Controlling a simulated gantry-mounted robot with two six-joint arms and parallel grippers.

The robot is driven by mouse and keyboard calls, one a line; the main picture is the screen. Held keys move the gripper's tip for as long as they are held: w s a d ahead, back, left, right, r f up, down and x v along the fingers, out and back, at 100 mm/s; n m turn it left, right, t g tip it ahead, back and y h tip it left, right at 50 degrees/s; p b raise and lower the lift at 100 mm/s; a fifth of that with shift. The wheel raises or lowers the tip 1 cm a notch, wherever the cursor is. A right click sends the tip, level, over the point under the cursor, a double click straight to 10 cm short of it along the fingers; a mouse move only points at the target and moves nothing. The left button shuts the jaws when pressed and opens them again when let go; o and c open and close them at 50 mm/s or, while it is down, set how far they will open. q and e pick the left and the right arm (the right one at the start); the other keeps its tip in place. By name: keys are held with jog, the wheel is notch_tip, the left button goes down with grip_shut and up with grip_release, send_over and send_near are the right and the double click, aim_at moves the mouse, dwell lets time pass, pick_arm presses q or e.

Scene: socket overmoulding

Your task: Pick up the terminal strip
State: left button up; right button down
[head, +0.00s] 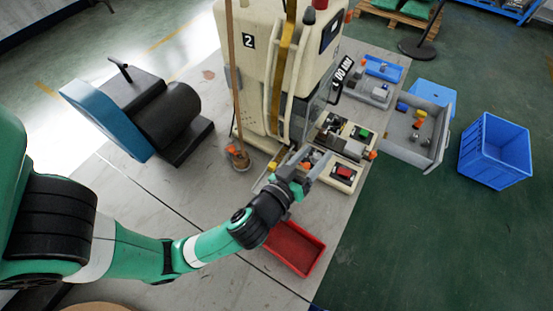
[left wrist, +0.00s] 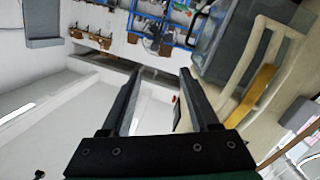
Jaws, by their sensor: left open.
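My left gripper (head: 308,163) is in front of the cream machine, above the near end of its control boxes. In the left wrist view its two dark fingers (left wrist: 162,75) stand apart with nothing between them. I cannot pick out the terminal strip for certain in either view. Small parts close to the fingers in the head view are too small to tell apart, and the gripper partly covers that spot. My right gripper is in neither view.
The cream machine (head: 262,70) stands behind the gripper. Control boxes with a red button (head: 344,171) lie just right of it. A red tray (head: 290,250) is below the wrist. A grey bin (head: 432,92) and a blue crate (head: 492,150) are at the right.

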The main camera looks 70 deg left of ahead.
aim_at(270, 168)
pick_arm(q)
jog(key=s+a+f+m+g+p, duration=0.2)
jog(key=s+a+f+m+g, duration=0.15)
jog(key=s+f, duration=1.05)
jog(key=shift+n+g, duration=0.25)
jog(key=shift+n, duration=0.2)
jog(key=w+a, duration=0.3)
jog(key=shift+a+f, duration=0.1)
jog(key=shift+f, duration=0.25)
jog(key=shift+p+x, duration=0.3)
jog(key=shift+x, duration=2.3)
jog(key=shift+s+a+f, duration=0.1)
jog(key=shift+s+f, duration=0.05)
grip_shut()
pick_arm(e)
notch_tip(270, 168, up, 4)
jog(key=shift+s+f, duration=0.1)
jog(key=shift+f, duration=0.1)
